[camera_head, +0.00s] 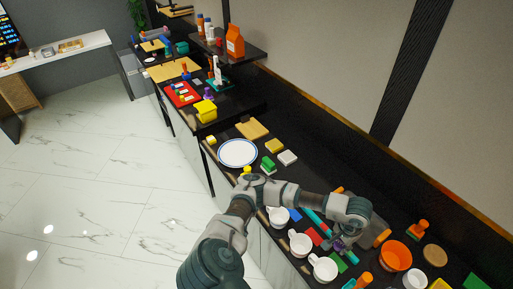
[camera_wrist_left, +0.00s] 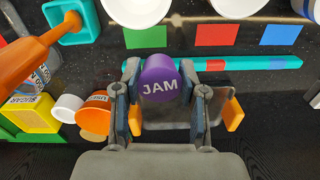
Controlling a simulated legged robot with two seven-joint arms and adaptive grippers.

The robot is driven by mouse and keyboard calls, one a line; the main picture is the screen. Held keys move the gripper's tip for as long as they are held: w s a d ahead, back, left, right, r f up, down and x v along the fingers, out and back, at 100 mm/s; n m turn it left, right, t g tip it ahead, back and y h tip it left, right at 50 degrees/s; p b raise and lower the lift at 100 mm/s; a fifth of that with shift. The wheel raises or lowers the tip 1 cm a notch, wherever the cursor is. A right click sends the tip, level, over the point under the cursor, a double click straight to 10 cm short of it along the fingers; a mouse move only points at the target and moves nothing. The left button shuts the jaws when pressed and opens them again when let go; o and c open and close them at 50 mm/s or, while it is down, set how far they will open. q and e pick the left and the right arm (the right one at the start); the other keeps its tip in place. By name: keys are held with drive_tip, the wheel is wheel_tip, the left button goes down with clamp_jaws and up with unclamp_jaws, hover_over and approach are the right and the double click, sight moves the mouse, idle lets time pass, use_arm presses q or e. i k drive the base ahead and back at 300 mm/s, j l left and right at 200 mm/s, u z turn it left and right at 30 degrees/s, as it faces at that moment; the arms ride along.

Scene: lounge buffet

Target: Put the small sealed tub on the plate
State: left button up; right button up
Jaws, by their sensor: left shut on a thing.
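The small sealed tub is purple with "JAM" on it, seen in the left wrist view (camera_wrist_left: 160,84). My left gripper (camera_head: 341,245) is shut on it, with a finger on each side (camera_wrist_left: 160,98). In the head view the gripper is at the right, over the counter among cups and coloured pieces, and the tub is mostly hidden there. The round white plate (camera_head: 238,153) with a blue rim lies on the counter, up and left of the gripper, with nothing on it. My right gripper is not in view.
White cups (camera_head: 299,243) line the counter's front edge. An orange bowl (camera_head: 394,256) stands right of the gripper. A teal rod (camera_wrist_left: 265,62) lies behind the tub in the wrist view. Green and pale blocks (camera_head: 287,158) and a wooden board (camera_head: 251,129) lie near the plate.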

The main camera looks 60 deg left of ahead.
sight(238, 155)
drive_tip(key=j, duration=0.7)
drive_tip(key=k+j+z, duration=0.1)
drive_tip(key=j, duration=0.55)
drive_tip(key=j+z, duration=0.1)
drive_tip(key=j, duration=0.55)
drive_tip(key=k+j, duration=0.15)
drive_tip(key=j, duration=0.55)
drive_tip(key=j+z, duration=0.1)
drive_tip(key=j, duration=0.55)
drive_tip(key=k, duration=0.05)
